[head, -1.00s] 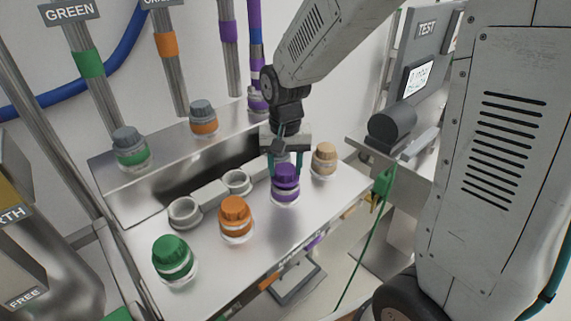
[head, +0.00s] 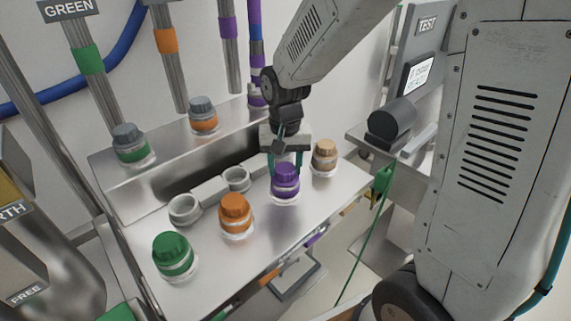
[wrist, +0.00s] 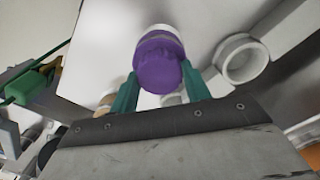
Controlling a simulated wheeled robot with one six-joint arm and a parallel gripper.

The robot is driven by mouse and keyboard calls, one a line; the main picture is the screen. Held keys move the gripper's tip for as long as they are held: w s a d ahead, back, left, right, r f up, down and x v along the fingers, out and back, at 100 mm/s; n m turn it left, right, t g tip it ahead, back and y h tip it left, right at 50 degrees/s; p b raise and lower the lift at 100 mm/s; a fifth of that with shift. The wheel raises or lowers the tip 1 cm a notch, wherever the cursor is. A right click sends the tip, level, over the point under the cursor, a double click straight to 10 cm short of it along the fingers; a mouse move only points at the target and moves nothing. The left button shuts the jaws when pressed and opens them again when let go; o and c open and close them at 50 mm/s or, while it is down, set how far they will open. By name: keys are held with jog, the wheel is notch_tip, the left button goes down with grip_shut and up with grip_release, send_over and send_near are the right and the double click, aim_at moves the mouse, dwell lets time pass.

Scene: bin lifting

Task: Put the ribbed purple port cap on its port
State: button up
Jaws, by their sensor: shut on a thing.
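The ribbed purple cap (head: 286,173) is at the front of the metal bench, between the orange and tan caps. A purple body with a pale band and a clear base (head: 285,197) is directly below it. Whether the cap is seated or only resting there cannot be told. My gripper (head: 286,160) points down from above, its teal fingers on either side of the cap, shut on it. In the wrist view the purple cap (wrist: 158,65) sits between the fingertips, and the white base (wrist: 162,29) shows beyond it. The cap's underside is hidden.
An orange cap (head: 235,208) and a green cap (head: 172,250) stand to the left, a tan cap (head: 325,151) close on the right. Empty white rings (head: 184,209) lie behind. Grey-capped ports (head: 128,139) stand on the raised back ledge. A test station (head: 410,90) is at right.

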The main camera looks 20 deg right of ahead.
jog(key=o, duration=1.2)
jog(key=shift+f, duration=0.1)
jog(key=shift+o, duration=0.2)
notch_tip(320, 180, up, 8)
jog(key=shift+f, duration=0.1)
jog(key=s+d+r+n, duration=0.1)
jog(key=s+r+n, duration=0.1)
jog(key=s, duration=0.9)
jog(key=s+d+r+n+t, duration=0.1)
jog(key=s+r, duration=0.4)
jog(key=s, duration=0.6)
jog(key=shift+d+n, duration=0.6)
